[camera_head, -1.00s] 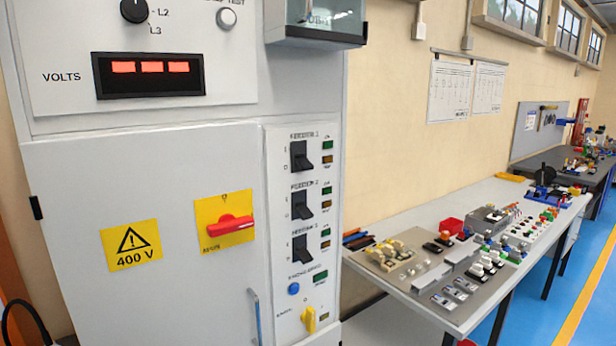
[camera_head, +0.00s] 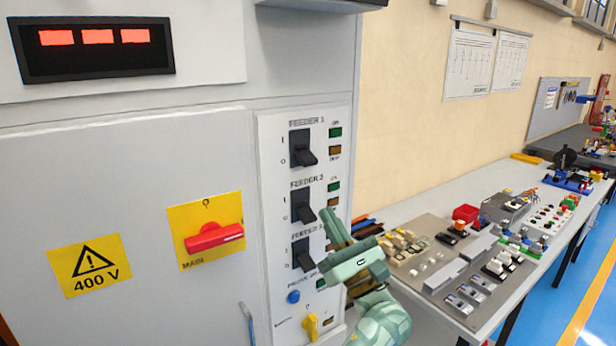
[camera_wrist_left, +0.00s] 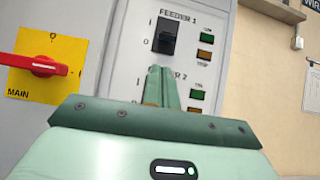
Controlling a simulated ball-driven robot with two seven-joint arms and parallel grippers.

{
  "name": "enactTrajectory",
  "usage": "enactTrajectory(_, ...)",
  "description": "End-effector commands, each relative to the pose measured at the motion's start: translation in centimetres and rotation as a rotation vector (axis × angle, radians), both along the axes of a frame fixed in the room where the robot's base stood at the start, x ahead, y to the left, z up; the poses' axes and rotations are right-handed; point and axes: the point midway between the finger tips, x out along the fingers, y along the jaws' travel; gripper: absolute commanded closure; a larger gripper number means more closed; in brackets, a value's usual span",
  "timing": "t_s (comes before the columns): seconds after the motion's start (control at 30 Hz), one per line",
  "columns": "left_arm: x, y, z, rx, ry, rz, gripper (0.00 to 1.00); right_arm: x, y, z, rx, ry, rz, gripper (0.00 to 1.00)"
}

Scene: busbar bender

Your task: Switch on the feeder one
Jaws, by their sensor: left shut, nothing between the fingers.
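The feeder one switch (camera_head: 302,148) is a black rocker lever on the pale panel strip, with 1 above and 0 below. Its lever sits low, at the 0 side. It also shows in the left wrist view (camera_wrist_left: 167,36), with a dark green lamp and an amber lamp at its right. My left gripper (camera_head: 328,213) is shut and empty, in front of the panel and lower right of this switch. In the wrist view its fingertips (camera_wrist_left: 162,72) appear just below the switch and hide most of the feeder two switch. I see no contact. My right gripper is out of view.
Below are the feeder two switch (camera_head: 302,206) and feeder three switch (camera_head: 302,255), a blue button (camera_head: 293,297) and a yellow knob (camera_head: 311,325). A red main handle (camera_head: 214,236) is at left. A bench (camera_head: 405,213) with parts stands right.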

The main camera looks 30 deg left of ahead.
Motion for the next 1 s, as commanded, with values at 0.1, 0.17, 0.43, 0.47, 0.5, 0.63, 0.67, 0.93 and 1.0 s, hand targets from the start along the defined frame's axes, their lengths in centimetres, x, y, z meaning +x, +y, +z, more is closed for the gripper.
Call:
enactTrajectory(0.1, 0.0, 0.0, 0.0, 0.002, 0.002, 0.0, 1.0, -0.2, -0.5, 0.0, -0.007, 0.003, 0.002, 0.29)
enactTrajectory(0.17, 0.1, 0.0, 0.1, 0.002, 0.002, 0.001, 1.0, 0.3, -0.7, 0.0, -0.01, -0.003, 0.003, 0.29)
enactTrajectory(0.43, 0.9, 2.2, 2.3, 0.005, 0.001, 0.003, 1.0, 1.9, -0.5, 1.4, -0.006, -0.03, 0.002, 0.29)
enactTrajectory(0.47, 1.1, 2.6, 2.7, 0.006, 0.0, 0.003, 1.0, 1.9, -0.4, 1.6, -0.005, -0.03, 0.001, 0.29)
enactTrajectory(0.5, 1.3, 3.2, 3.2, 0.006, 0.002, 0.004, 1.0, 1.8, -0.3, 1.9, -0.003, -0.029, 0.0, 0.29)
enactTrajectory(0.63, 2.0, 4.9, 4.7, 0.005, 0.002, 0.003, 1.0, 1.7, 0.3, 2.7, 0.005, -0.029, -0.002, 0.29)
enactTrajectory(0.67, 2.1, 5.2, 5.0, 0.005, 0.002, 0.003, 1.0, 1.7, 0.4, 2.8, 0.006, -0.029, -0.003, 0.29)
enactTrajectory(0.93, 2.9, 7.0, 6.3, 0.005, 0.004, 0.002, 1.0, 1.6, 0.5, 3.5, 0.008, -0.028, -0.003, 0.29)
enactTrajectory(1.0, 3.0, 7.2, 6.4, 0.005, 0.004, 0.002, 1.0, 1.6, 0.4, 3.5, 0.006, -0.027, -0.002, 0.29)
